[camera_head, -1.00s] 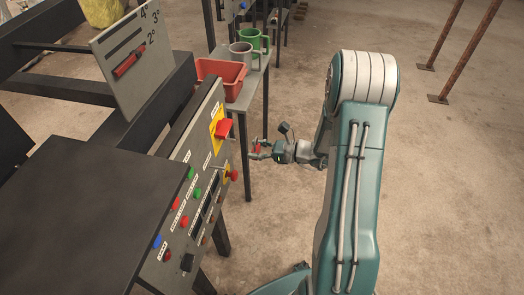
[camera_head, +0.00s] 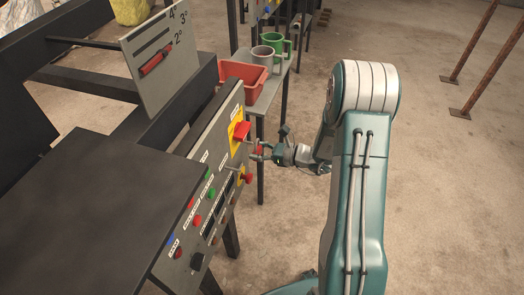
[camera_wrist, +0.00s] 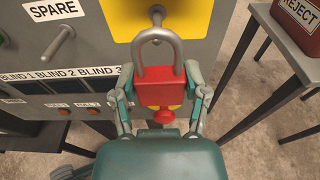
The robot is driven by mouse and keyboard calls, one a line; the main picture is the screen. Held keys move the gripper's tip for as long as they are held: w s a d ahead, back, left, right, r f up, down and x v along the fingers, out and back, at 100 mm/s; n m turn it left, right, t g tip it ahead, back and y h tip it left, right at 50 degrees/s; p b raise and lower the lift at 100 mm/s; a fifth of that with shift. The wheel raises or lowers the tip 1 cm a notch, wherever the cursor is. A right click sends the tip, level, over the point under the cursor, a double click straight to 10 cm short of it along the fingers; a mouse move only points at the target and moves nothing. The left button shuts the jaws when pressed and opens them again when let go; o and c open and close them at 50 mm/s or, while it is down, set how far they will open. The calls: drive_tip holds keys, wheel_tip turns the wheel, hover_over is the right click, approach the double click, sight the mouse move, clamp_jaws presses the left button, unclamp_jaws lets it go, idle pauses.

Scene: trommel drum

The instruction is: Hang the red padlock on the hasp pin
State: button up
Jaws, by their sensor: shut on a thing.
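The red padlock (camera_wrist: 158,90) is upright between the two fingers of my gripper (camera_wrist: 160,75), which is shut on its body. Its grey shackle (camera_wrist: 158,42) points up in the wrist view. A grey pin (camera_wrist: 157,12) on the yellow plate (camera_wrist: 185,15) shows just above the top of the shackle; I cannot tell the depth gap between them. In the head view, my gripper (camera_head: 264,152) is close to the front of the grey control panel (camera_head: 205,200), and the padlock in it is small and partly hidden.
A pin labelled SPARE (camera_wrist: 62,40) stands left of the padlock. A red mushroom button (camera_wrist: 166,117) shows just below it. A red switch handle (camera_head: 240,130) is on the panel. A red bin (camera_head: 245,82) and mugs stand on a table behind.

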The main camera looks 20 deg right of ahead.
drive_tip(key=shift+f+x, duration=0.2)
drive_tip(key=shift+x, duration=1.8)
drive_tip(key=o, duration=1.3)
